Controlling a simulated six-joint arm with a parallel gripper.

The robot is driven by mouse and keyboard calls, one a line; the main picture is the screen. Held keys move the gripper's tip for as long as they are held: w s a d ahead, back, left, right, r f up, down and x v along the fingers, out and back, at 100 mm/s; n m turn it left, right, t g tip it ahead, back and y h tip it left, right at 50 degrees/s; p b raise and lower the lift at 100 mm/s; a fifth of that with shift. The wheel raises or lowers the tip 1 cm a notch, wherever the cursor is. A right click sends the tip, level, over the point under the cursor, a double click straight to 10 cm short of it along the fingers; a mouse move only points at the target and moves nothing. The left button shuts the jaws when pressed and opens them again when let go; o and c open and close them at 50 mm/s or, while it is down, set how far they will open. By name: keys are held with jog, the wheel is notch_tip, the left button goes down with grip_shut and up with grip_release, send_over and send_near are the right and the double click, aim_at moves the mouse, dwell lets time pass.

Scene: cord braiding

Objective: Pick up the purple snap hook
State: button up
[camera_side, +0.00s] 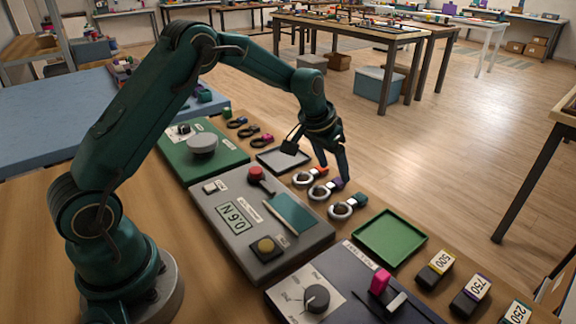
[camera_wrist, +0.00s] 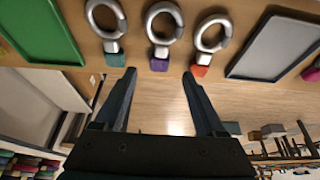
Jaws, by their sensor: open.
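The purple snap hook is a silver ring hook with a purple block end (camera_wrist: 160,62); its ring (camera_wrist: 164,24) points away from my gripper in the wrist view. In the side view, its ring (camera_side: 319,192) lies in the middle of a row of three hooks. My gripper (camera_wrist: 159,75) is open and empty, its fingertips either side of the purple block in the picture. In the side view, my gripper (camera_side: 336,170) points down over the row, close to the purple end. I cannot tell the exact height gap or whether anything touches.
A teal-ended hook (camera_wrist: 115,55) and an orange-ended hook (camera_wrist: 200,68) flank it closely. A green tray (camera_side: 390,238) and a grey tray (camera_side: 283,160) lie beyond them. A grey control panel (camera_side: 205,205) stands left of the row, and labelled blocks (camera_side: 437,268) lie at the lower right.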

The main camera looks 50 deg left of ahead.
aim_at(337, 181)
jog(key=shift+x, duration=2.05)
grip_shut()
